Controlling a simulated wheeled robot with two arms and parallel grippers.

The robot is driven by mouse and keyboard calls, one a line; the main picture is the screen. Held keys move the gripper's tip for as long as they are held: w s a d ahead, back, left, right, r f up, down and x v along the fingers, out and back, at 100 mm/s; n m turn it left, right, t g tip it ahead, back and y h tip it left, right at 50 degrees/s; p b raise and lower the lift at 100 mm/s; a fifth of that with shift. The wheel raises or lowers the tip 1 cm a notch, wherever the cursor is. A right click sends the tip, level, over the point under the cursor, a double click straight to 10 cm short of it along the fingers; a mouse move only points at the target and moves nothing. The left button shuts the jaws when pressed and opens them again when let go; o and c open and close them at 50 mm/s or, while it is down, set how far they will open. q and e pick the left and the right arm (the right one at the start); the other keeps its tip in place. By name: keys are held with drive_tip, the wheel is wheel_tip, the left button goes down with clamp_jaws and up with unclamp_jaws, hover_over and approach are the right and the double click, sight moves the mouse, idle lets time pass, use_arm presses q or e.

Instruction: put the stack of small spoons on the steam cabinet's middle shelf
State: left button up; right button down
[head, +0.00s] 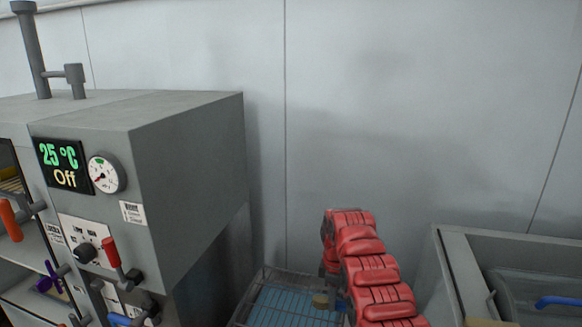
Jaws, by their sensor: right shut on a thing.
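The steam cabinet (190,190) is the grey box at the left, with a display reading 25 °C and Off. Its open front shows only at the left edge, with part of a shelf (28,252) inside; most of the interior is out of frame. My right gripper (328,296) is low in the middle, partly hidden by its red arm. My left gripper is not in view.
The wire basket (262,302) with a blue bottom stands between the cabinet and a grey open-topped bin (458,270) at the right. The cabinet front has a gauge (106,174), a knob and projecting coloured handles. A plain wall stands behind.

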drive_tip(key=shift+d+r+m, duration=0.3)
drive_tip(key=shift+d+m, duration=0.15)
drive_tip(key=shift+m, duration=0.15)
drive_tip(key=shift+d+r+m+b, duration=0.2)
drive_tip(key=shift+d+m+b, duration=0.2)
drive_tip(key=shift+m, duration=0.2)
drive_tip(key=shift+d+r+m, duration=0.2)
drive_tip(key=shift+r+m, duration=0.2)
drive_tip(key=shift+m, duration=0.1)
drive_tip(key=m, duration=0.1)
drive_tip(key=r+m, duration=0.1)
drive_tip(key=d+m+b, duration=0.1)
drive_tip(key=shift+s+d+r, duration=0.1)
drive_tip(key=shift+s+r, duration=0.1)
drive_tip(key=shift+r, duration=0.05)
drive_tip(key=m, duration=0.2)
drive_tip(key=s+d+m+b, duration=0.1)
drive_tip(key=m, duration=0.1)
drive_tip(key=shift+s+d+r, duration=0.2)
drive_tip(key=shift+r, duration=0.2)
drive_tip(key=s+m, duration=0.1)
drive_tip(key=m, duration=0.1)
drive_tip(key=s+d+m, duration=0.1)
drive_tip(key=m, duration=0.1)
drive_tip(key=shift+d+r+b, duration=0.1)
drive_tip(key=shift+d+b, duration=0.05)
drive_tip(key=shift+b, duration=0.2)
